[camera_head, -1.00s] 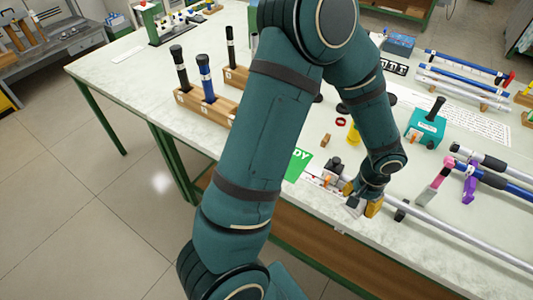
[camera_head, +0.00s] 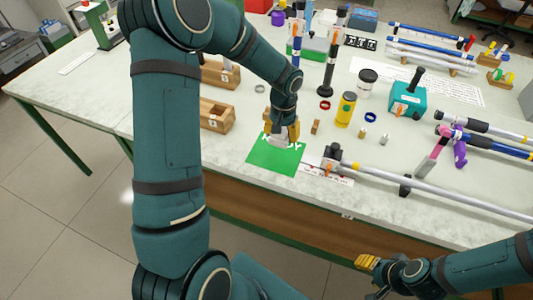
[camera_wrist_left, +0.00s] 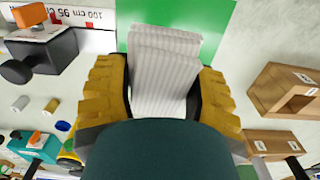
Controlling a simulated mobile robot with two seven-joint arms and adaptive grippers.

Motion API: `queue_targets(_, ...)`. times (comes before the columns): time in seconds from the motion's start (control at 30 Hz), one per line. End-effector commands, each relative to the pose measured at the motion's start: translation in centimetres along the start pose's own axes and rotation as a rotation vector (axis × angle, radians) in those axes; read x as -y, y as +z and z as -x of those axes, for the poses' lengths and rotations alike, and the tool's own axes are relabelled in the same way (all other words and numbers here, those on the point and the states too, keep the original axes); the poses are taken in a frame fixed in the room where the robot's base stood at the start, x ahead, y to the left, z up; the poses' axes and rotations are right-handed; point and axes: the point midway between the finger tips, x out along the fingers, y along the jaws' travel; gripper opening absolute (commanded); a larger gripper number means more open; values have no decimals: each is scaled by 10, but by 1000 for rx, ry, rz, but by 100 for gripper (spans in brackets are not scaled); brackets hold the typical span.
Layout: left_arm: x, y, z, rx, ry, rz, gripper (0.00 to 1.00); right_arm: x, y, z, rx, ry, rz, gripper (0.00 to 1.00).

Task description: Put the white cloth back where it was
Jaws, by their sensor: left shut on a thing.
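The white cloth (camera_head: 279,140) is a small folded, ribbed piece. My left gripper (camera_head: 283,128) is shut on it, over the green mat (camera_head: 268,163) with white lettering. In the left wrist view the cloth (camera_wrist_left: 163,75) sits between the yellow fingers, with the green mat (camera_wrist_left: 210,22) behind it. I cannot tell whether the cloth touches the mat. My right gripper (camera_head: 367,262) is low at the right, in front of the table edge, away from the cloth; its finger gap does not show clearly.
A long silver rod (camera_head: 440,190) with a black clamp end (camera_head: 334,152) lies right of the mat by a paper scale (camera_head: 325,172). Wooden blocks (camera_head: 215,117) stand left. A yellow cylinder (camera_head: 346,108) and a teal box (camera_head: 407,97) stand behind right.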

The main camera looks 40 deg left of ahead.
Motion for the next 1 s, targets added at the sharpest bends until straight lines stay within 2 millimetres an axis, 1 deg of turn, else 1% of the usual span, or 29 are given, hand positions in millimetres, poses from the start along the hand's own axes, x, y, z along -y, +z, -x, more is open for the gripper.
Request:
queue_targets(0.03,8,-6,-2,-2,3,17,25,-2,1,-4,2,1,-1,47)
queue_targets(0.1,16,-10,0,0,5,27,25,-3,2,-5,4,1,-1,47)
queue_targets(0.2,22,-12,-4,2,6,35,25,-3,3,-6,6,0,0,47)
queue_targets(0.27,22,-12,-10,4,6,35,25,-3,3,-7,7,0,0,47)
queue_targets(0.33,22,-12,-21,4,7,35,25,-4,4,-9,8,0,1,47)
queue_targets(0.5,22,-12,-52,5,6,35,25,-6,6,-14,13,-1,3,47)
queue_targets(0.73,22,-12,-73,3,6,34,25,-7,8,-17,17,-1,4,47)
queue_targets(0.9,22,-12,-96,3,6,35,25,-8,8,-21,16,-1,4,47)
queue_targets(1.0,22,-13,-100,0,6,35,25,-9,7,-21,15,-1,4,47)
